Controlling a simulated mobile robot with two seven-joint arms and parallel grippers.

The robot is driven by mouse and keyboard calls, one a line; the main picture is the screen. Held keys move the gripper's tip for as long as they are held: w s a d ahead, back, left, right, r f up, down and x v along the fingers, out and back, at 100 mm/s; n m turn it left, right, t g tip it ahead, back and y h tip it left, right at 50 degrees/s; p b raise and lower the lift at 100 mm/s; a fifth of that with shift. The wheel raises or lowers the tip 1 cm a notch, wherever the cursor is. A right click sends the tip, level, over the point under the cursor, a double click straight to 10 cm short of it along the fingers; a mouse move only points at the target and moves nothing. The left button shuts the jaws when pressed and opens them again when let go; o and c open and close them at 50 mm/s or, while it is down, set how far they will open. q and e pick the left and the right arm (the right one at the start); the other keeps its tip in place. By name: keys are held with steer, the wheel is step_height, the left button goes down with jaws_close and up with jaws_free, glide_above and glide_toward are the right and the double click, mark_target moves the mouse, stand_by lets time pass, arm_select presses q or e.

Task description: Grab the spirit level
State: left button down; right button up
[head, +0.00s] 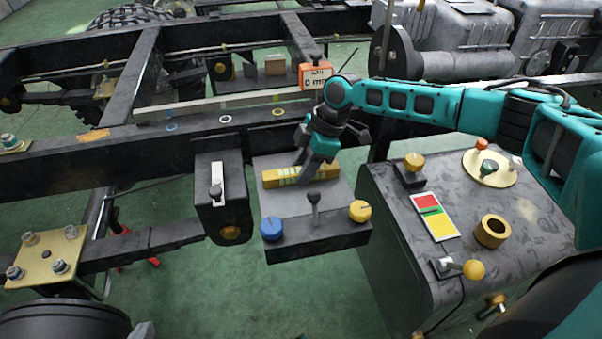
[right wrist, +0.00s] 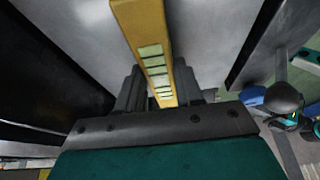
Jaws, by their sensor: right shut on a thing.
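The spirit level is a yellow bar with pale windows (head: 272,179), seen in the head view at the grey plate (head: 345,197) of the small control panel. My right gripper (head: 308,172) reaches down to it from above and is shut on it, right of its middle. In the right wrist view the yellow spirit level (right wrist: 147,28) runs lengthwise between my two dark fingers (right wrist: 160,95). The head view does not clearly show whether the level touches the plate. I cannot make out my left gripper in either view.
The panel's front has a blue knob (head: 272,229), a black lever (head: 314,200) and a yellow knob (head: 360,211). A dark box with a switch (head: 220,205) stands left. A grey console (head: 385,240) stands right. The dark chassis rail (head: 100,147) runs behind.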

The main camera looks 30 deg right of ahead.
jaws_close()
